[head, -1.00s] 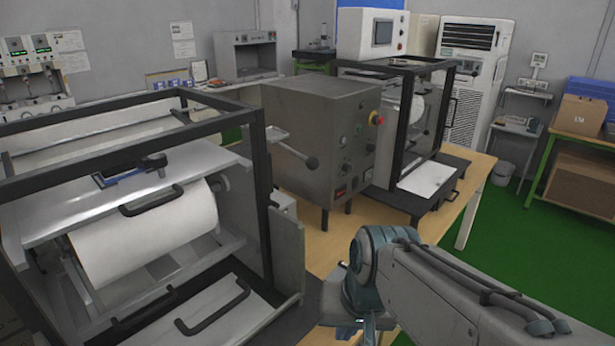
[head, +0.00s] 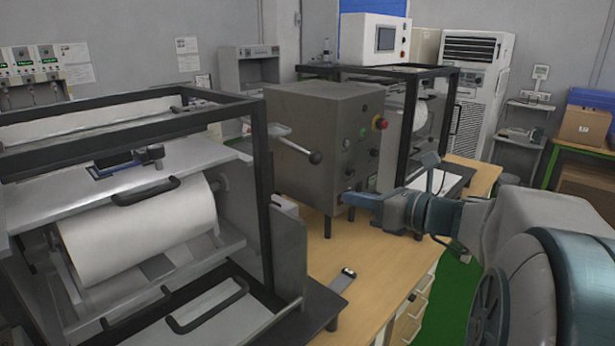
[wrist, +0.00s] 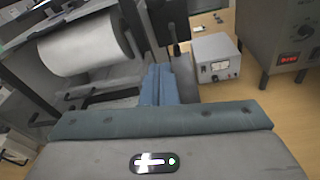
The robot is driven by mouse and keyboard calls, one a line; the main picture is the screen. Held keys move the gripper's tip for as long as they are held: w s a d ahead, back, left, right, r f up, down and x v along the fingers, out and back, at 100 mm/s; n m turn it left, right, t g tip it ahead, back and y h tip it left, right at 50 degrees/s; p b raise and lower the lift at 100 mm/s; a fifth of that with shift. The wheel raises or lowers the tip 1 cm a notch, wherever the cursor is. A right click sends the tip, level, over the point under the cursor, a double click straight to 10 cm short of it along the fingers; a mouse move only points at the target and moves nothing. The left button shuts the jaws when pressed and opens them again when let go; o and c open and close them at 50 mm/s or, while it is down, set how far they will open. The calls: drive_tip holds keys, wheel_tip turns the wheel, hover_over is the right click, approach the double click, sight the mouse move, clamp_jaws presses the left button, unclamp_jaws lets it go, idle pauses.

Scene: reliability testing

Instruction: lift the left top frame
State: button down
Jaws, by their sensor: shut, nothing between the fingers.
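The left top frame is a dark rectangular bar frame (head: 190,122) over the left machine. It rests lowered, with a dark post at its front right corner. Beneath it are a large white roller (head: 140,232) and a dark curved handle (head: 146,192). My gripper (head: 350,198) points left in front of the grey control box, to the right of the frame and apart from it. Its blue fingers are together and empty in the wrist view (wrist: 160,84).
The grey control box (head: 325,140) with a red button stands between the two machines. A second dark-framed machine (head: 448,110) is behind it. A small white meter box (wrist: 216,60) shows in the wrist view. The wooden table (head: 375,270) has clear room at its front, beside a small device (head: 343,280).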

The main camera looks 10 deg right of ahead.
drive_tip(key=shift+w+a, duration=0.1)
drive_tip(key=w+a+r+p, duration=0.2)
drive_tip(key=w+a, duration=0.3)
drive_tip(key=w, duration=0.2)
drive_tip(key=shift+w+r, duration=0.2)
idle(0.4)
drive_tip(key=shift+r+p, duration=0.1)
drive_tip(key=shift+p, duration=0.2)
